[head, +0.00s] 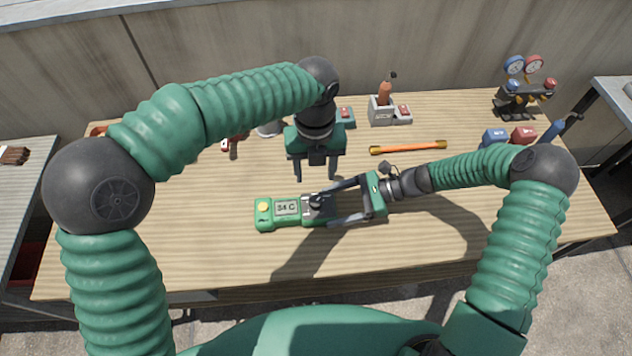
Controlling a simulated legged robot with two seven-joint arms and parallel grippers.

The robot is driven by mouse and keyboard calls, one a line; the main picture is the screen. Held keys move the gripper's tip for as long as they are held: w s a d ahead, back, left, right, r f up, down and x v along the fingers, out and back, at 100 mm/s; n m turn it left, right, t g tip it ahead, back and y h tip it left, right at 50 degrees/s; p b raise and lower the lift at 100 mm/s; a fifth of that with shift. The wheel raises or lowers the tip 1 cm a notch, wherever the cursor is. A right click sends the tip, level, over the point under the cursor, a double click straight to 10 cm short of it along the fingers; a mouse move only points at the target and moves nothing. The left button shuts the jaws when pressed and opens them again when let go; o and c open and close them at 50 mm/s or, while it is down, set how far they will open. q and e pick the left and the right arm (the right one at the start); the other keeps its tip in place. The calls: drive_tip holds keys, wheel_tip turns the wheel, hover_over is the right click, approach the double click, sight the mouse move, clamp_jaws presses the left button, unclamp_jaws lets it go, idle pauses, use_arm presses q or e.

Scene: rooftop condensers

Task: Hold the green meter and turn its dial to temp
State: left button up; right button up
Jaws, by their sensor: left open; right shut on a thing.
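The green meter (265,215) lies along the middle of the wooden table, with a yellow button at its left end and a grey display that seems to read "34 C". Its dark dial (316,201) is right of the display; its pointer setting is too small to read. My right gripper (334,205) reaches in from the right and is shut on the meter around its right part, near the dial. My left gripper (313,178) is open and empty, pointing down just behind the dial, apart from it.
On the wooden table (170,260), an orange rod (408,147) lies behind my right arm. A grey holder (382,113) with a brown bottle stands at the back. The front left is clear.

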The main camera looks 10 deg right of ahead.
sight(316, 200)
use_arm(q)
drive_tip(key=shift+r, duration=0.3)
wheel_tip(316, 200, down, 12)
drive_tip(key=n, duration=2.9)
drive_tip(key=shift+d, duration=0.1)
clamp_jaws()
